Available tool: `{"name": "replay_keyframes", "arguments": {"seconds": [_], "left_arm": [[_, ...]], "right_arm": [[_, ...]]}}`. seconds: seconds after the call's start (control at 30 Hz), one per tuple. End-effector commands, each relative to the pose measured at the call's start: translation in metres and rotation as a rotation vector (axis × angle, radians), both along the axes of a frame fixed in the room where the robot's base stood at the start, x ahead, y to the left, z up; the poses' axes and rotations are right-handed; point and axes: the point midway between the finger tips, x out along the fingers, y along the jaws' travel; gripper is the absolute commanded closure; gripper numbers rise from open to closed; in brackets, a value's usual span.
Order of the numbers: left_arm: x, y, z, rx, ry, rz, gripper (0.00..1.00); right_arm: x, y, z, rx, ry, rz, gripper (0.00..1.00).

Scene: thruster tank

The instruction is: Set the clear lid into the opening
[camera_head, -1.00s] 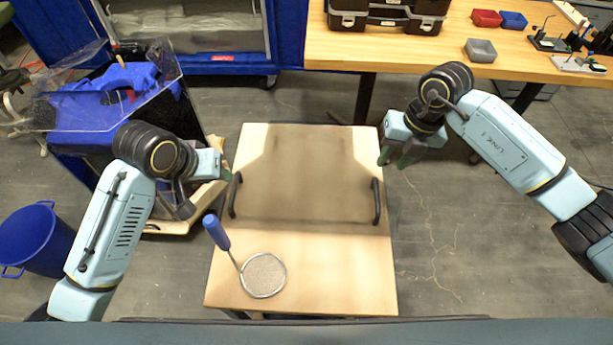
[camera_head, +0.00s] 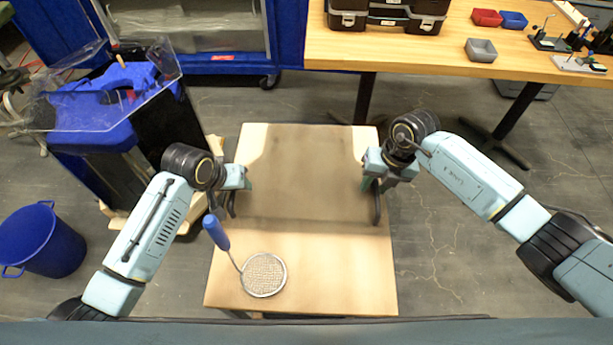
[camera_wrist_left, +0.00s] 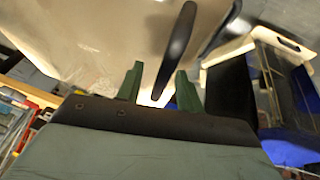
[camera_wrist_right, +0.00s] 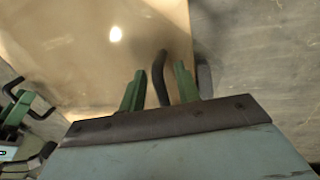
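A tinted see-through panel, the lid (camera_head: 305,180), lies flat on the far part of a small wooden table (camera_head: 330,265). It has black handles at its left (camera_head: 232,207) and right (camera_head: 377,211) sides. My left gripper (camera_wrist_left: 158,85) is open, with the left handle (camera_wrist_left: 178,42) between its green fingers and a gap beside it. My right gripper (camera_wrist_right: 157,88) is open, with the right handle (camera_wrist_right: 159,75) between its fingers, apart from them. In the head view, the right gripper (camera_head: 373,185) sits over the right handle.
A strainer (camera_head: 264,274) with a blue grip lies at the table's front left. A blue unit with clear panels (camera_head: 95,112) stands at the left, a blue bucket (camera_head: 42,240) below it. A workbench (camera_head: 400,50) stands behind. Floor right of the table is clear.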

Motion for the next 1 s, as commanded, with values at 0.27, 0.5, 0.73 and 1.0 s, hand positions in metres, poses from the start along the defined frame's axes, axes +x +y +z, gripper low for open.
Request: {"name": "replay_keyframes", "arguments": {"seconds": [0.27,0.5,0.73,1.0], "left_arm": [[0.000,0.000,0.000,0.000,0.000,0.000,0.96],[0.000,0.000,0.000,0.000,0.000,0.000,1.00],[0.001,0.000,0.001,-0.001,-0.002,0.000,1.00],[0.001,0.000,0.010,0.000,-0.002,0.000,1.00]], "right_arm": [[0.000,0.000,0.000,0.000,0.000,0.000,1.00],[0.000,0.000,0.001,0.000,0.000,0.000,1.00],[0.001,0.000,0.002,0.002,-0.002,0.001,1.00],[0.001,0.000,0.011,0.002,-0.002,0.001,1.00]]}}
